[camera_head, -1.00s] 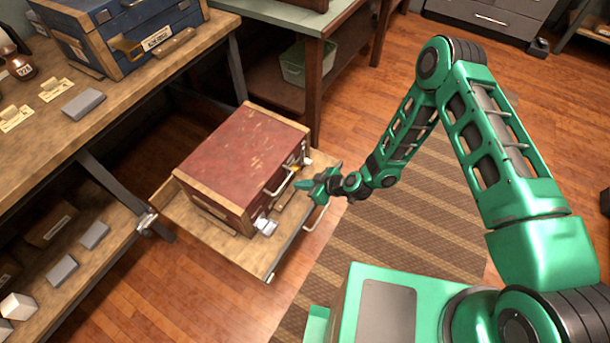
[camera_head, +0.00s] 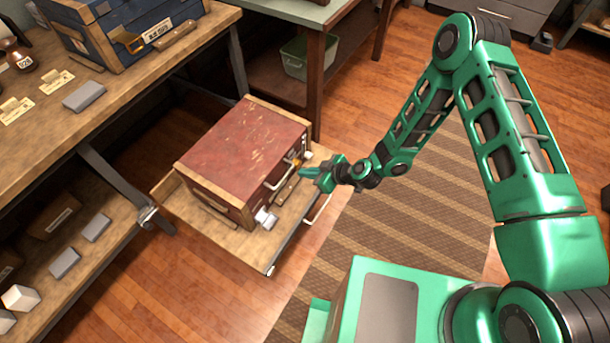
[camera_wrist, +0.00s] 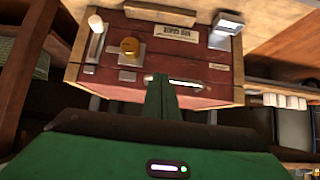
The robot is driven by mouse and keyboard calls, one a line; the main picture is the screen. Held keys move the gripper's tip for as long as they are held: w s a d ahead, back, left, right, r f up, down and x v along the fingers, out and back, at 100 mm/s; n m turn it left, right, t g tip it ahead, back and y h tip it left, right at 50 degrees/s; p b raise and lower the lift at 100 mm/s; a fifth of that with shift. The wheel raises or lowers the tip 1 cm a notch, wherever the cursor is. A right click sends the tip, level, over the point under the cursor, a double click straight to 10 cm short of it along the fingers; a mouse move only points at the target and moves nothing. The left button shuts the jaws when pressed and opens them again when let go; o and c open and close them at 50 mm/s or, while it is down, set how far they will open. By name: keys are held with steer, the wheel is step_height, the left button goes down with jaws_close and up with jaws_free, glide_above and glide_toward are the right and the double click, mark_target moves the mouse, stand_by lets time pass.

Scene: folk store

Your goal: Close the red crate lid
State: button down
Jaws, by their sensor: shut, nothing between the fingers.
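The red crate (camera_head: 235,155) with wooden edges sits on a pulled-out wooden tray (camera_head: 175,205) in the head view. Its red lid (camera_head: 250,140) lies flat over the top; I cannot tell if it is fully flush. The crate front (camera_wrist: 200,85) with a metal handle (camera_wrist: 187,84), label and latch parts fills the upper middle of the wrist view. My gripper (camera_head: 305,173) is in front of the crate's handle side. In the wrist view its green fingers (camera_wrist: 161,92) are together and empty, overlapping the handle's left end; I cannot tell whether they touch it.
A workbench (camera_head: 130,100) with a blue crate (camera_head: 125,35) stands at the left. A table (camera_head: 290,12) with a green bin (camera_head: 295,62) below it is behind the red crate. Striped rug (camera_head: 380,245) and open floor lie to the right of the tray.

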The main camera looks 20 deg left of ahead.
steer(key=s+d+f, duration=0.2)
steer(key=d+f, duration=0.3)
steer(key=d, duration=0.3)
steer(key=shift+s, duration=0.3)
steer(key=w+d+r+m+g+h, duration=0.1)
steer(key=w+d+r+h, duration=0.1)
steer(key=w+d+r, duration=0.35)
steer(key=w+d+r+h, duration=0.1)
steer(key=w+d+r, duration=0.1)
steer(key=d+r, duration=0.65)
steer(key=s+d+r+m+h, duration=0.1)
steer(key=d+r+m+h, duration=0.15)
steer(key=d+r, duration=0.6)
steer(key=s+d+r+m+h, duration=0.2)
steer(key=d+r+m, duration=0.1)
steer(key=d+r, duration=0.55)
steer(key=s+d+r+m+g+h, duration=0.1)
steer(key=s+d+r+m+h, duration=0.1)
steer(key=s+d+r+m, duration=0.95)
steer(key=s+d+r, duration=0.1)
steer(key=s, duration=0.6)
steer(key=s+d+r+m+g, duration=0.1)
steer(key=s+d+r+m, duration=0.2)
steer(key=s+r, duration=0.3)
steer(key=s, duration=0.2)
steer(key=shift+s+d, duration=0.35)
